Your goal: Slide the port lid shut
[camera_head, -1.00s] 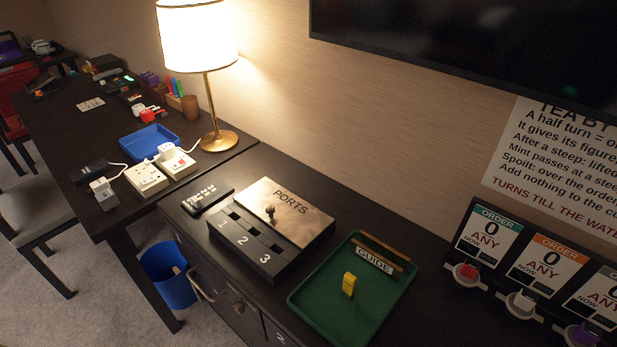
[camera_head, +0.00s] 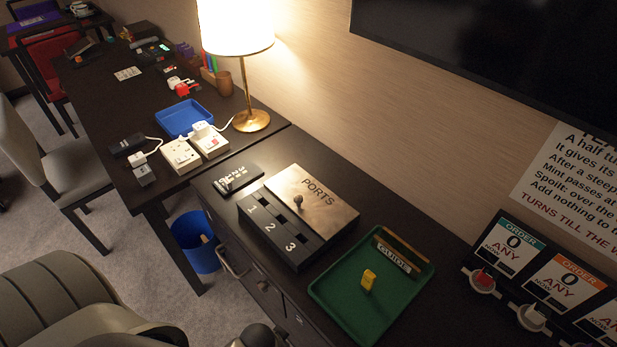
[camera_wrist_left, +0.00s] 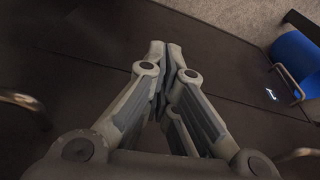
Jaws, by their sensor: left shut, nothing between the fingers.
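The port lid (camera_head: 318,196) is a brass plate marked PORTS with a small knob, on a dark box (camera_head: 285,240) numbered 1, 2, 3. It lies over the wall side of the box. The dark slots beside the numbers are uncovered. My left gripper (camera_wrist_left: 167,48) shows in the left wrist view with its fingers together and nothing between them. It is over a dark surface, apart from the lid. Its fingertips cannot be made out in the head view. My right gripper is in neither view.
A green tray (camera_head: 337,318) with a yellow piece (camera_head: 368,279) stands right of the box. A lamp (camera_head: 243,80) stands behind left. A blue bin (camera_head: 195,242) is on the floor below.

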